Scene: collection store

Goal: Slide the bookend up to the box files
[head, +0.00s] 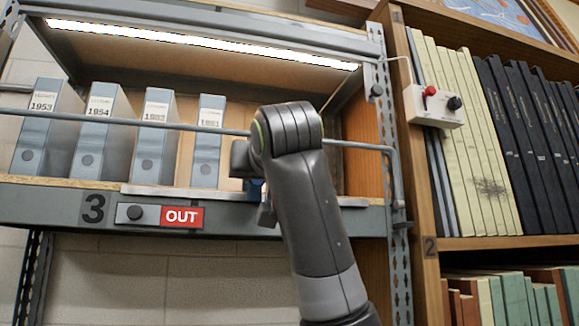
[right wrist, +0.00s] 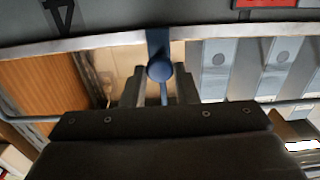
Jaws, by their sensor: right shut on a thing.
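Several blue-grey box files (head: 207,145) with year labels stand upright and spaced apart on the shelf in the head view. Their lower fronts also show in the right wrist view (right wrist: 217,60), which is upside down. The blue bookend (right wrist: 158,45) stands at the shelf's front, and only a little of it (head: 256,188) shows past my arm in the head view. My right gripper (right wrist: 159,88) is shut on the bookend. In the right wrist view a gap of bare shelf separates the bookend from the nearest file. My left gripper is not in view.
A metal rail (head: 365,146) runs across the shelf front. A metal strip (head: 160,191) lies along the shelf edge, above a red OUT sign (head: 182,217). A wooden bookcase (head: 430,268) with a switch box (head: 434,105) stands at right.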

